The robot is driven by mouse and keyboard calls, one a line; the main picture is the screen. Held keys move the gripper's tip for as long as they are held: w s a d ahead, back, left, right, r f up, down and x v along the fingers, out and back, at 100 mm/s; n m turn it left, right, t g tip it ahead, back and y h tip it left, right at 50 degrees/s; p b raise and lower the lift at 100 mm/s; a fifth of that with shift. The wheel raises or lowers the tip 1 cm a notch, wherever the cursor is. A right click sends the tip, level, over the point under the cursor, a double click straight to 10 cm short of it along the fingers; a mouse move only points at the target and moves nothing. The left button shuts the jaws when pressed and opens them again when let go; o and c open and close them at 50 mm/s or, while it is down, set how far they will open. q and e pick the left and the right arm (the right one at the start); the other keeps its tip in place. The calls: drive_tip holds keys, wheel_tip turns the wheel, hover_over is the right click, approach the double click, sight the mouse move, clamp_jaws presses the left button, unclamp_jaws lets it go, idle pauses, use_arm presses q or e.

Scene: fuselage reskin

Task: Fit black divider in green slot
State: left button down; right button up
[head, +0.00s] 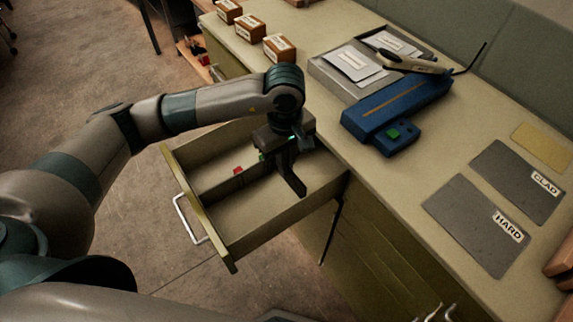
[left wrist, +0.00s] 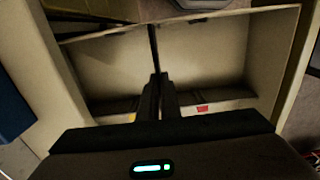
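The drawer (head: 222,250) stands pulled out, with a dark rail across its inside carrying a red mark (head: 238,170) and a green mark (head: 262,156). My left gripper (head: 284,160) is over the drawer, beside the green mark. It is shut on the black divider (head: 293,180), which reaches across the drawer away from the rail. In the left wrist view the divider (left wrist: 153,45) shows as a thin dark line running out from between the close fingers (left wrist: 160,95). The red mark (left wrist: 203,108) is right of the fingers. Whether the divider sits in the slot cannot be told. My right gripper is out of view.
A blue tool (head: 395,112) with a green button, a grey tray (head: 340,80) and grey sheets marked HARD (head: 470,225) and CLAD (head: 515,180) lie on the bench. Several small brown boxes (head: 249,28) line its far left edge. The drawer's walls surround the gripper's space.

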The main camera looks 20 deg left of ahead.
use_arm(q)
drive_tip(key=shift+s+a+f, duration=0.1)
drive_tip(key=shift+s, duration=0.1)
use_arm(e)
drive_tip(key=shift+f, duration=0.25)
